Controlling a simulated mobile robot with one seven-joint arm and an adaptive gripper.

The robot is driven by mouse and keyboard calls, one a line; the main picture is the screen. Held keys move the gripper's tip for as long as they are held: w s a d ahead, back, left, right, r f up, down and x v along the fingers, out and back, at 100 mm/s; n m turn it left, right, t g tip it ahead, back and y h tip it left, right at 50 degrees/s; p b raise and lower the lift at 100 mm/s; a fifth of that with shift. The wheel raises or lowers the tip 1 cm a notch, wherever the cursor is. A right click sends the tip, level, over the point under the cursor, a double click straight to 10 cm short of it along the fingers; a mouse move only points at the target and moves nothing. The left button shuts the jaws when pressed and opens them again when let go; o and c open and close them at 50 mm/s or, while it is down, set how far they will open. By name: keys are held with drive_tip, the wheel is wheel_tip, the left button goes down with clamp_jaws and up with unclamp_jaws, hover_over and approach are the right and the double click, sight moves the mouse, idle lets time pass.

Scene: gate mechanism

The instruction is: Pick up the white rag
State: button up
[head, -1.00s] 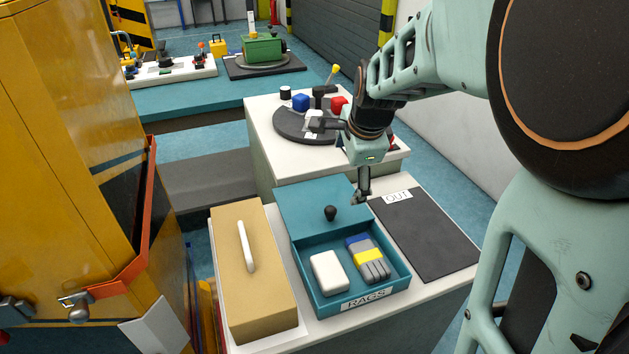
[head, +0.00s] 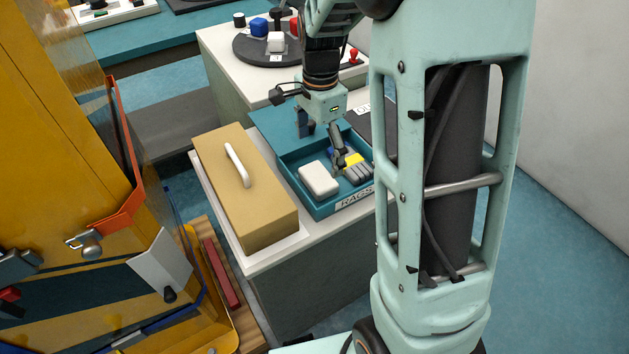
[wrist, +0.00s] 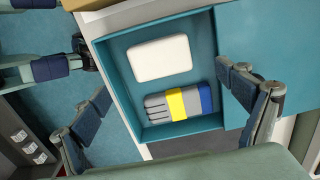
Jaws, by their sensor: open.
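The white rag (head: 318,179) is a rounded white block lying in the left part of the teal box labelled RAGS (head: 324,208). It also shows in the wrist view (wrist: 160,58), near the top of the box. A grey glove-like item with a yellow band and blue end (head: 355,168) lies beside it, apart from it. My gripper (head: 322,140) is open and empty above the box. In the wrist view, its two fingers (wrist: 165,95) stand wide apart, to the left and right of the box's contents.
A tan box with a white handle (head: 250,200) stands left of the teal box. Behind is a white table with a dark round plate (head: 262,52) holding coloured blocks. A yellow cabinet (head: 50,130) stands at the left. A dark mat is partly hidden by my arm.

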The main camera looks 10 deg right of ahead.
sight(318, 176)
wheel_tip(318, 176, down, 8)
drive_tip(key=shift+a+f+b, duration=0.1)
drive_tip(key=shift+f+b, duration=0.1)
drive_tip(key=shift+b, duration=0.2)
drive_tip(key=c, duration=1.2)
